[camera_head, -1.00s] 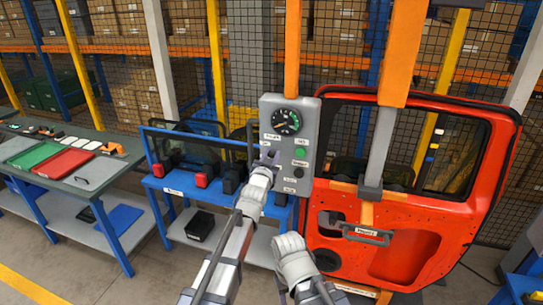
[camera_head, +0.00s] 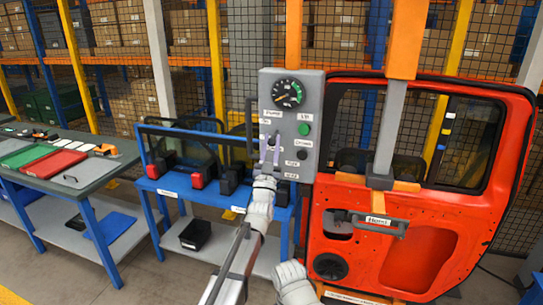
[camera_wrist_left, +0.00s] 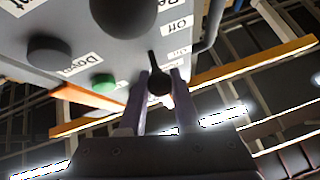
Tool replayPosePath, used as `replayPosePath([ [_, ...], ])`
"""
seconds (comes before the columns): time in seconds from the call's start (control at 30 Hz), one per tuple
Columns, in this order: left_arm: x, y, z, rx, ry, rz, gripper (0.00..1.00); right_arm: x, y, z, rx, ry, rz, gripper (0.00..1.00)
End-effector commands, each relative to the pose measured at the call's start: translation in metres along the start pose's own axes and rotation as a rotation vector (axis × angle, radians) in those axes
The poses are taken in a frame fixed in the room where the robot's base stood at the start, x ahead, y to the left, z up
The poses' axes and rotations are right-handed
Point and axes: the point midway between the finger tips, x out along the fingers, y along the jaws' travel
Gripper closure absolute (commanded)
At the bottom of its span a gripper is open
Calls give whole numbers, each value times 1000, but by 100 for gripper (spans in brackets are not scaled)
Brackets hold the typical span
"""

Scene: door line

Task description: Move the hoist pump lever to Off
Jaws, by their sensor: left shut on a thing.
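The grey hoist control panel (camera_head: 313,95) hangs left of the red door, with a round gauge, buttons and labels. My left gripper (camera_head: 270,148) is at the panel's left part, below the pump label. In the left wrist view my gripper (camera_wrist_left: 160,92) has its two fingers shut on the dark round-ended pump lever (camera_wrist_left: 157,82), which sits between them. A label reading Off (camera_wrist_left: 178,25) is above it in that view. Which marked position the lever points to cannot be told. My right arm shows at the bottom of the head view; its gripper is not visible.
The red door (camera_head: 440,190) stands right of the panel. A blue rack (camera_head: 165,185) stands left.

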Motion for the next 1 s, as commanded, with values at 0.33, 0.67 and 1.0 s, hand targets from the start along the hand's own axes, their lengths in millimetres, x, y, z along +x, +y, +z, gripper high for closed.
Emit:
replayPosePath([
  [0.33, -3, 3, 11, -14, 137, -35, 100, 33, -3, -2, 0, 0, 0, 45],
  [0.67, -4, 3, 10, -17, 167, -43, 100, 36, -4, -2, 0, 0, 0, 45],
  [1.0, -4, 2, 9, -17, 166, -43, 61, 36, -4, -2, 0, 0, 0, 45],
])
